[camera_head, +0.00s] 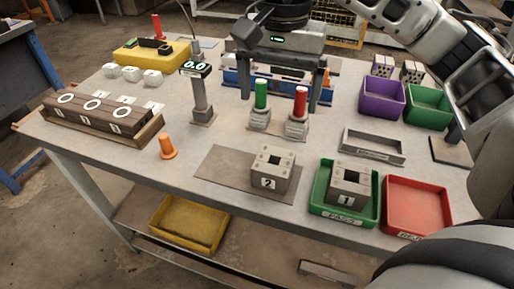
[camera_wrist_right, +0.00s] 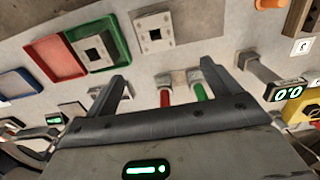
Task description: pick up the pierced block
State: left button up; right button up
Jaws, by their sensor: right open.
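Two grey blocks each have a dark square hole in the top. The block marked 2 (camera_head: 271,178) sits on a flat grey plate (camera_head: 222,178) near the table's front; it also shows in the right wrist view (camera_wrist_right: 154,40). The block marked 1 (camera_head: 346,198) sits in a green tray labelled PASS (camera_head: 318,207); it also shows in the right wrist view (camera_wrist_right: 91,59). My right gripper (camera_head: 282,96) is open and empty, above and behind both blocks, near the green and red posts. Its fingers show spread in the right wrist view (camera_wrist_right: 164,78). My left gripper is out of view.
A green post (camera_head: 261,94) and red post (camera_head: 300,101) stand in front of the gripper. A display post (camera_head: 201,95) reads 0.0. A red tray (camera_head: 417,204) lies right of the green one. An orange cone (camera_head: 167,148) stands left of the plate.

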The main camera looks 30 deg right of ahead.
send_over(274, 162)
notch_tip(274, 162, down, 6)
jog(key=r, duration=0.1)
jog(key=f, duration=0.5)
jog(key=shift+s+f, duration=0.1)
jog(key=shift+s, duration=0.15)
jog(key=f, duration=0.5)
jog(key=shift+s+a+p, duration=0.2)
jog(key=shift+a+p, duration=0.1)
jog(key=shift+p, duration=0.1)
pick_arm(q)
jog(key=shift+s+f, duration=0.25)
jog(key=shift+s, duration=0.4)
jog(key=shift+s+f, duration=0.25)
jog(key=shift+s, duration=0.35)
pick_arm(e)
jog(key=shift+r, duration=0.1)
jog(key=c, duration=1.3)
